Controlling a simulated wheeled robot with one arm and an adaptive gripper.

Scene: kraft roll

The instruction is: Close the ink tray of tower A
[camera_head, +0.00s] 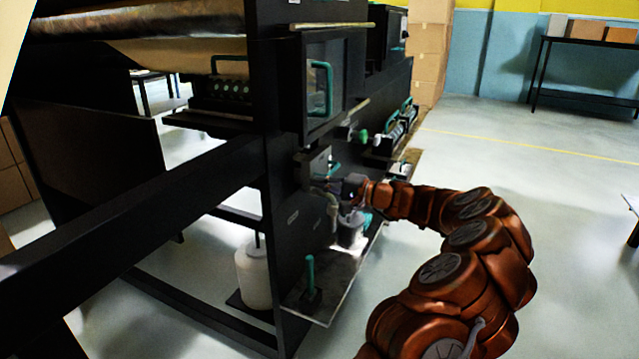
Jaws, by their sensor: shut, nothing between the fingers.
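The nearest black press tower (290,150) stands in the middle; I cannot read a letter on it. Low on its right side a flat metal tray (335,285) sticks out, with an upright teal handle (310,278) near its front corner. I take it for the ink tray. A dark pot (351,230) stands at its far end. My gripper (328,188) is shut and empty, above the tray and close to the tower's side panel, beside a small grey box (318,162). The fingertips are small and dark, so I cannot tell whether they touch anything.
A white jug (253,275) stands on a low shelf left of the tray. A cabinet door with a teal handle (321,90) is above. More press units (390,135) continue behind. Pale floor (480,170) to the right is clear up to a dark table (590,75).

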